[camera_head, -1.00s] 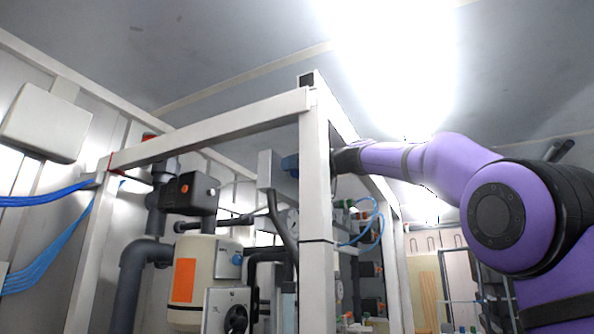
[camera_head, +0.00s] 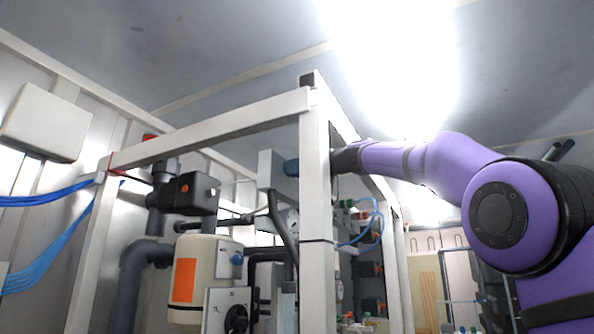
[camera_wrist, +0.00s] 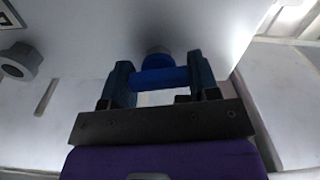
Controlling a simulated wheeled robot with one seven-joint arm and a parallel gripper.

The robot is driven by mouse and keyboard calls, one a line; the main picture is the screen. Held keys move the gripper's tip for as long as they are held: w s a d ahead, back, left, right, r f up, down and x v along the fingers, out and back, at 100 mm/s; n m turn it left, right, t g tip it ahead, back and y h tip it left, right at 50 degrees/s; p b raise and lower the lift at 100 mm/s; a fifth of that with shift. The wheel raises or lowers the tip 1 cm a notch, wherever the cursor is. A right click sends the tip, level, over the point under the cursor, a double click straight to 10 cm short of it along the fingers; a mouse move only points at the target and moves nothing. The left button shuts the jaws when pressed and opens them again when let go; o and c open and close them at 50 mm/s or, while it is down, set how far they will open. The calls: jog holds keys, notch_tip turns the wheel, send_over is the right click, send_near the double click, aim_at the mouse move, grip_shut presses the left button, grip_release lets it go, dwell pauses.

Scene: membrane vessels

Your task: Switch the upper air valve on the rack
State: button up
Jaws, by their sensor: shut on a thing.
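The blue valve handle (camera_wrist: 160,79) sits on a round grey stem against a pale panel in the wrist view. My gripper (camera_wrist: 159,70) has one dark finger on each side of the handle and is shut on it.
The white rack frame (camera_head: 314,220) stands close to my wrist. A grey round fitting (camera_wrist: 20,62) is on the panel at left. Behind the frame are a cream vessel (camera_head: 196,262), dark pipes and blue hoses (camera_head: 365,228). Open space lies right of the rack, below my arm.

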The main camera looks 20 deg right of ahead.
jog(key=n, duration=0.7)
jog(key=shift+a+f, duration=0.1)
jog(key=shift+f, duration=0.05)
jog(key=n, duration=0.6)
jog(key=shift+s+f, duration=0.1)
jog(key=shift+n, duration=0.4)
jog(key=o, duration=0.9)
jog(key=v, duration=1)
jog(key=shift+s+d, duration=0.25)
jog(key=shift+s, duration=0.05)
